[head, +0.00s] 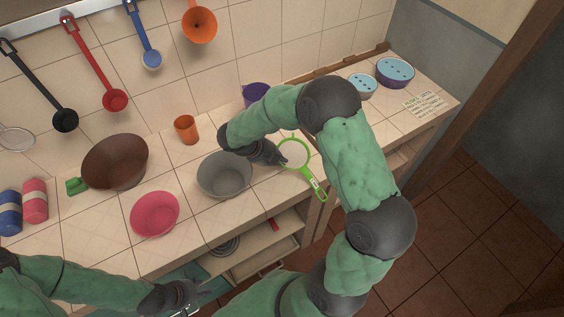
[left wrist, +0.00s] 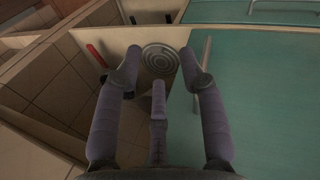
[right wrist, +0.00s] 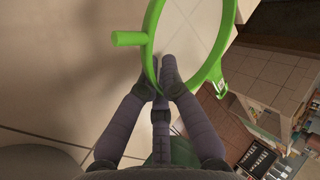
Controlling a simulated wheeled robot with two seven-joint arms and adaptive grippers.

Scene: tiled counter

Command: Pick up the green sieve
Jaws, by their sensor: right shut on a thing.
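The green sieve (head: 313,185) has a round rim with pale mesh and a handle pointing to the lower right in the head view. Its green rim (right wrist: 149,62) fills the upper middle of the right wrist view. My right gripper (head: 280,160) is shut on the left edge of the rim; the fingertips (right wrist: 167,78) meet there. Whether the sieve touches the counter is hard to tell. My left gripper (head: 190,301) is at the counter's front, far from the sieve. In the left wrist view its fingers (left wrist: 165,75) are spread and empty.
A grey bowl (head: 225,177) stands just left of the sieve. A pink bowl (head: 154,214), brown bowl (head: 115,162), orange cup (head: 186,130) and purple cup (head: 254,93) are also on the counter (head: 200,243). Ladles hang on the tiled wall. Open shelves lie below.

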